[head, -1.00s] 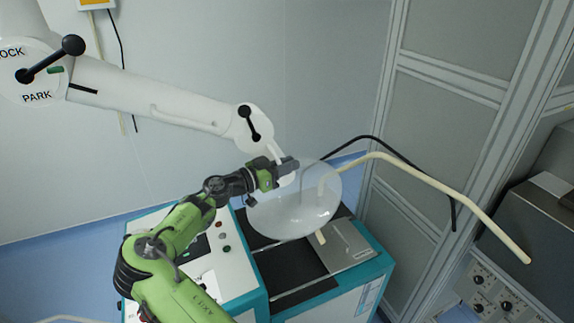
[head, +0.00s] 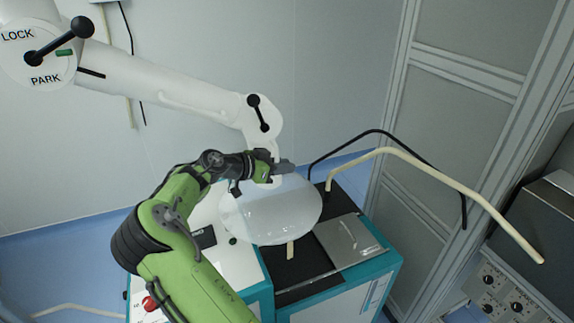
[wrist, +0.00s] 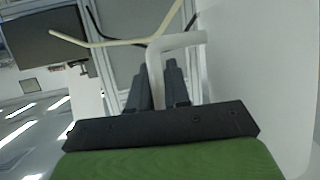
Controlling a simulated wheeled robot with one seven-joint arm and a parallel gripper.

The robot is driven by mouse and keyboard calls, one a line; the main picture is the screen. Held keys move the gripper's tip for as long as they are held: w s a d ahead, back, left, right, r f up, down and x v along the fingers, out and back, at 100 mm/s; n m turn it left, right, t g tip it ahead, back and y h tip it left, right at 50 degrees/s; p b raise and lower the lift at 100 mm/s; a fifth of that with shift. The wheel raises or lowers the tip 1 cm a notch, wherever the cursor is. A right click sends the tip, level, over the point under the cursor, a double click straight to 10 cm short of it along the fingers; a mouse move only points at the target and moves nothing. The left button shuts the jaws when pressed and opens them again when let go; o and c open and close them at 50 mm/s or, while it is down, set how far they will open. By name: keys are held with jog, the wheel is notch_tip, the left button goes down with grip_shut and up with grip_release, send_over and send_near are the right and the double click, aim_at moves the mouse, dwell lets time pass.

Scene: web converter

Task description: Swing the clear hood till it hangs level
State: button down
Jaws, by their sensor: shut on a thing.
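The clear hood (head: 270,215) is a translucent dome under the end of a thick white jointed arm (head: 185,95). In the head view its rim looks close to level, though the camera angle makes this hard to judge exactly. My gripper (head: 282,168) is at the hood's upper edge, below the white arm's last joint. In the wrist view my dark fingers (wrist: 160,85) stand around a white bent bar (wrist: 170,45), shut on it. The bar runs toward a large pale surface (wrist: 255,75) at the right, seemingly the hood. The full grip is partly hidden in the head view.
A teal and white machine with a dark top (head: 295,265) and metal plate (head: 350,240) stands below the hood. A cream bent tube (head: 440,175) and black cable (head: 390,137) are at right. LOCK/PARK lever (head: 55,42) is upper left. Grey panels stand behind right.

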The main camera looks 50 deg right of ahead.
jog(key=c, duration=1.2)
grip_release()
jog(key=shift+o, duration=0.2)
jog(key=shift+w+a, duration=0.1)
jog(key=v, duration=1.5)
jog(key=shift+a+r, duration=0.15)
jog(key=shift+a, duration=0.1)
jog(key=shift+w, duration=0.1)
